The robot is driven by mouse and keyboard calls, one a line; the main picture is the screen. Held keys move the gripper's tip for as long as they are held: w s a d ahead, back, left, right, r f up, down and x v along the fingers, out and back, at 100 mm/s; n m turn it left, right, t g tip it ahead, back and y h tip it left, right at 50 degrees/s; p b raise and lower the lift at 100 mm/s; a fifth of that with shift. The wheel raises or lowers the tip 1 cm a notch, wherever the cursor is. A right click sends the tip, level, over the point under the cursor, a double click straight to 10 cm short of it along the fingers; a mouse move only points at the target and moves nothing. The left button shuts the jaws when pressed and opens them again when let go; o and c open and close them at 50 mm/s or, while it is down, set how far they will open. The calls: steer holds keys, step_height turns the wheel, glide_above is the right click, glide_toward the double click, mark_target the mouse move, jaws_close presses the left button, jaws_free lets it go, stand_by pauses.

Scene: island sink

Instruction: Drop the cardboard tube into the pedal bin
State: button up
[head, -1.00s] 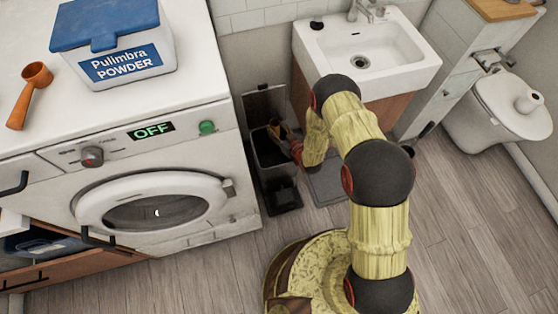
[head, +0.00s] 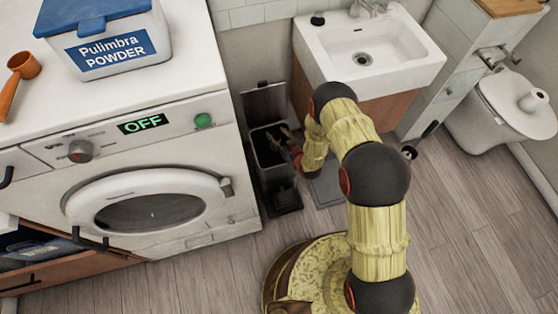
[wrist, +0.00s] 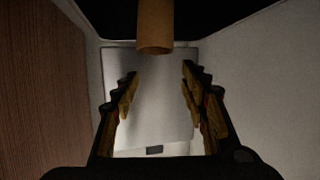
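The cardboard tube (wrist: 155,27) is a brown cylinder at the top centre of the wrist view, beyond my fingertips and against the dark bin opening. It is not between the finger pads, and I cannot make it out in the head view. My gripper (wrist: 160,75) is open and empty, its fingers spread to left and right. In the head view my gripper (head: 279,137) is over the opening of the pedal bin (head: 262,178). The bin stands beside the washing machine with its lid (head: 264,101) raised. The inside of the bin is dark and mostly hidden.
The washing machine (head: 150,195) stands close at the bin's left. The sink cabinet (head: 382,108) and white sink (head: 425,62) are at its right. A powder box (head: 105,45) and an orange scoop (head: 20,75) rest on the machine. Wooden floor (head: 470,230) is clear at the right.

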steer(key=o, duration=0.3)
steer(key=v, duration=1.2)
steer(key=shift+f, duration=0.1)
